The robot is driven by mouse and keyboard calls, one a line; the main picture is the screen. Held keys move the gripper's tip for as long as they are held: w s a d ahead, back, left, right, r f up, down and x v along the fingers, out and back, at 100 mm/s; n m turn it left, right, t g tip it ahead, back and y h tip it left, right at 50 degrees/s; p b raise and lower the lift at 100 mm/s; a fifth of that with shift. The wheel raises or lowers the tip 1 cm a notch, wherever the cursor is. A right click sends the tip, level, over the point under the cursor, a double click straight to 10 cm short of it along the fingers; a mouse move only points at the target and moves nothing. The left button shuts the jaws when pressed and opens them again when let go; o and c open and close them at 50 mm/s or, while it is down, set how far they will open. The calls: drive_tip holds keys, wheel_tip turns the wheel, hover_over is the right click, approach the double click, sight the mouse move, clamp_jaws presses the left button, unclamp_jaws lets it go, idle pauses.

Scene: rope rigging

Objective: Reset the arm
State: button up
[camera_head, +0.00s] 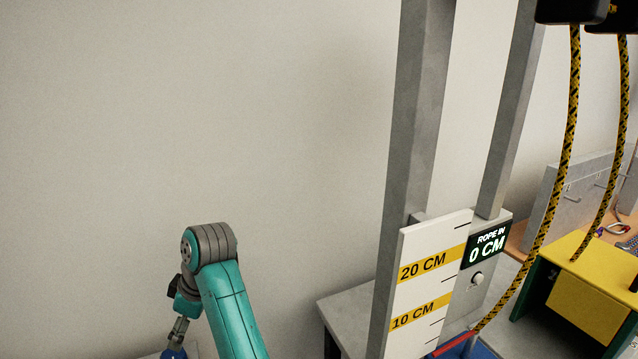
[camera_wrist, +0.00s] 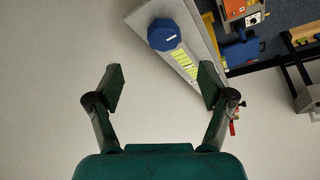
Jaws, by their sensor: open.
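My teal arm reaches up at the lower left of the head view and bends down at its grey joint. My gripper (camera_head: 180,330) hangs at the end, small and partly cut off by the bottom edge. In the wrist view my gripper (camera_wrist: 162,78) has its two fingers spread wide, with nothing between them. A blue many-sided knob (camera_wrist: 163,36) on a pale grey surface with a yellow label lies beyond the fingertips, apart from them.
Grey posts (camera_head: 420,110) stand right of my arm with a centimetre scale (camera_head: 428,280) and a display (camera_head: 487,246) reading "ROPE IN 0 CM". Yellow-black rope (camera_head: 568,130) hangs at right near a yellow box (camera_head: 590,300). The wrist view shows an orange device (camera_wrist: 240,9). Plain wall fills the left.

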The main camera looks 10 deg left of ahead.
drive_tip(key=w+d+f+m+t, duration=0.1)
drive_tip(key=d+f+m, duration=0.1)
drive_tip(key=d+f, duration=0.35)
drive_tip(key=d+f+m+t, duration=0.1)
drive_tip(key=d+f, duration=0.1)
drive_tip(key=f, duration=0.6)
drive_tip(key=s+d+f+m+t, duration=0.3)
drive_tip(key=s+d+f+m, duration=0.15)
drive_tip(key=d+f, duration=0.55)
drive_tip(key=s+d+f+m+t, duration=0.25)
drive_tip(key=s+d+f, duration=0.35)
drive_tip(key=d+f, duration=0.5)
drive_tip(key=s+d+r+m+t+h, duration=0.1)
drive_tip(key=s+d+r+m+t, duration=0.15)
drive_tip(key=s+d, duration=0.6)
drive_tip(key=s+d+r+m+t+h, duration=0.15)
drive_tip(key=s+d+r, duration=0.25)
drive_tip(key=s+d, duration=0.5)
drive_tip(key=s+d+r+m+t+h, duration=0.2)
drive_tip(key=s+d+r+m+t, duration=0.1)
drive_tip(key=s+r, duration=1.2)
drive_tip(key=shift+s+d+r+m, duration=0.25)
drive_tip(key=shift+d+r+m, duration=0.3)
drive_tip(key=shift+r, duration=0.2)
